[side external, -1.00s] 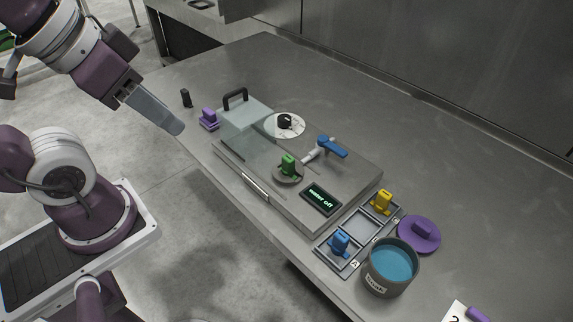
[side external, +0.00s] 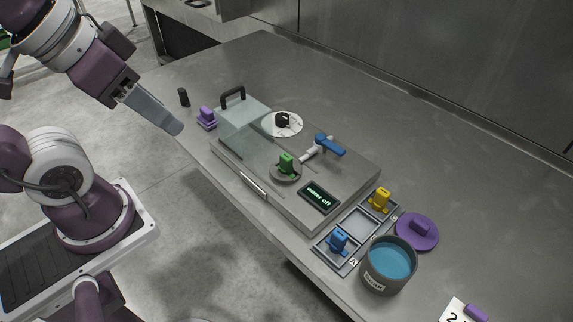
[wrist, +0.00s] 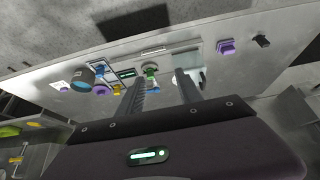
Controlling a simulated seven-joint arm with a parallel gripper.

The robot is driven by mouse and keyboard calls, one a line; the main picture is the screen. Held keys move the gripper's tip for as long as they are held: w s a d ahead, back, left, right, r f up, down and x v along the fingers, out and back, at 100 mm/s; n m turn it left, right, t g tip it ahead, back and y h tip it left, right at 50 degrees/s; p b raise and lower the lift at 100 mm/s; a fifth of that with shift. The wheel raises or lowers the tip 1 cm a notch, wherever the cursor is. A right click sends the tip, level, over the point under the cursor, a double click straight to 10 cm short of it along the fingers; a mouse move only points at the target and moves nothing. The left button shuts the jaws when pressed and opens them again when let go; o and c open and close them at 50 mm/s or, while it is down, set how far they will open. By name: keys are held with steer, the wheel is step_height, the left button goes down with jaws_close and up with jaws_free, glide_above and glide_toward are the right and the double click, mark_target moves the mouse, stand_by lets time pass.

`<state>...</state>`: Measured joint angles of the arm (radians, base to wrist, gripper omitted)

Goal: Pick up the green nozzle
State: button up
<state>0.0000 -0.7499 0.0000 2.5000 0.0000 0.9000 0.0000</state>
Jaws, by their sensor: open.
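The green nozzle (side external: 286,163) stands upright on a round grey disc (side external: 287,176) on top of the flat metal washer box (side external: 262,190). It also shows small in the wrist view (wrist: 151,72), beyond and between my fingers. My gripper (side external: 176,127) is open and empty, in the air over the table's left edge, well to the left of the nozzle and apart from it. In the wrist view my gripper (wrist: 160,88) shows two separated fingers with nothing between them.
A clear cover with a black handle (side external: 233,95), a dial (side external: 283,121) and a blue lever (side external: 329,145) are on the box. A display (side external: 319,196) reads "water off". Blue (side external: 338,241) and yellow (side external: 380,199) nozzles sit in a tray beside a water tank (side external: 387,268). The table behind is clear.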

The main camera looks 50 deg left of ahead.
steer(key=n+g, duration=0.5)
steer(key=n, duration=1.3)
glide_above(286, 156)
steer(key=f, duration=1.1)
steer(key=shift+a, duration=0.4)
steer(key=shift+g, duration=0.3)
steer(key=f, duration=0.5)
steer(key=d+f, duration=0.1)
steer(key=f, duration=0.1)
steer(key=shift+f, duration=0.25)
steer(key=shift+a, duration=0.1)
steer(key=shift+c, duration=0.4)
jaws_close()
